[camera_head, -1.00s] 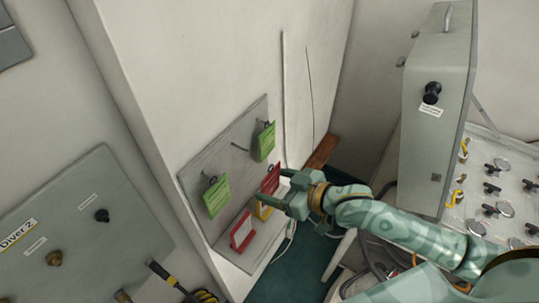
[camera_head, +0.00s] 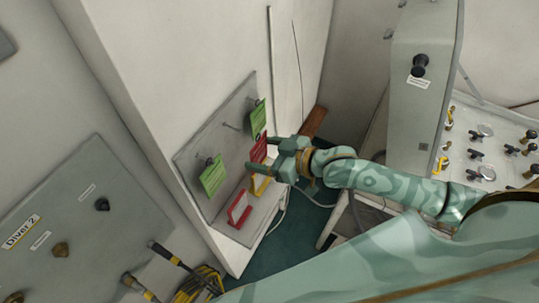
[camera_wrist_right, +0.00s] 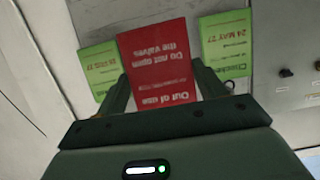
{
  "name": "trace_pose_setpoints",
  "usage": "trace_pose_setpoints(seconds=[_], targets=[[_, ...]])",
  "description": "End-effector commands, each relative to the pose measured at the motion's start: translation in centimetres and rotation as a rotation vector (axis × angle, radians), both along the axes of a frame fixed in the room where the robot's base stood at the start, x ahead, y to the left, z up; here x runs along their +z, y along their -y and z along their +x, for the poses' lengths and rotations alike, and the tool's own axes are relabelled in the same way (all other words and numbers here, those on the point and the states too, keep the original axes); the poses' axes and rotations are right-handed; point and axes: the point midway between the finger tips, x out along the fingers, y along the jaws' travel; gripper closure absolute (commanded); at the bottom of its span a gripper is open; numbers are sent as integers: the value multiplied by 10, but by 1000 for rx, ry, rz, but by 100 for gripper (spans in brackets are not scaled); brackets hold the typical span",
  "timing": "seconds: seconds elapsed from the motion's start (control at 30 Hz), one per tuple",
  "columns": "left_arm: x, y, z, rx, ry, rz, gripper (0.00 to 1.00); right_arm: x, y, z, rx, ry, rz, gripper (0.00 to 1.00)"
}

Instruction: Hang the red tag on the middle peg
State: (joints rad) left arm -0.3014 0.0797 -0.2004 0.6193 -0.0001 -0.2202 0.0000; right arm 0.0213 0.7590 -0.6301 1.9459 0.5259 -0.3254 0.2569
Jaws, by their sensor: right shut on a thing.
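The red tag (camera_head: 259,150) is held in my right gripper (camera_head: 262,153), in front of the grey peg board (camera_head: 226,150). In the right wrist view the red tag (camera_wrist_right: 160,62) sits between the two fingers, its print upside down. The bare middle peg (camera_head: 230,127) sticks out between two hung green tags, up and left of the red tag in the head view. The red tag appears apart from this peg. My left gripper is out of view.
A green tag (camera_head: 212,175) hangs on the left peg and another green tag (camera_head: 258,117) on the right peg, close to my gripper. A valve panel (camera_head: 485,150) stands at right.

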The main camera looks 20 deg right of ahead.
Motion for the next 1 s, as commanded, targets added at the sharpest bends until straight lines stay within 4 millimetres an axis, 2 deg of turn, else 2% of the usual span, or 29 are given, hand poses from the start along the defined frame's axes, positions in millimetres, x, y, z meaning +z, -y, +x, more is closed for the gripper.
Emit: trace_pose_setpoints(seconds=[0.5, 1.0], targets=[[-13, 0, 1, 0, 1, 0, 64, -2, -16, 21, 0, 2, 1, 52], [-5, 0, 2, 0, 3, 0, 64, -2, -19, 24, 0, 0, 0, 52]])
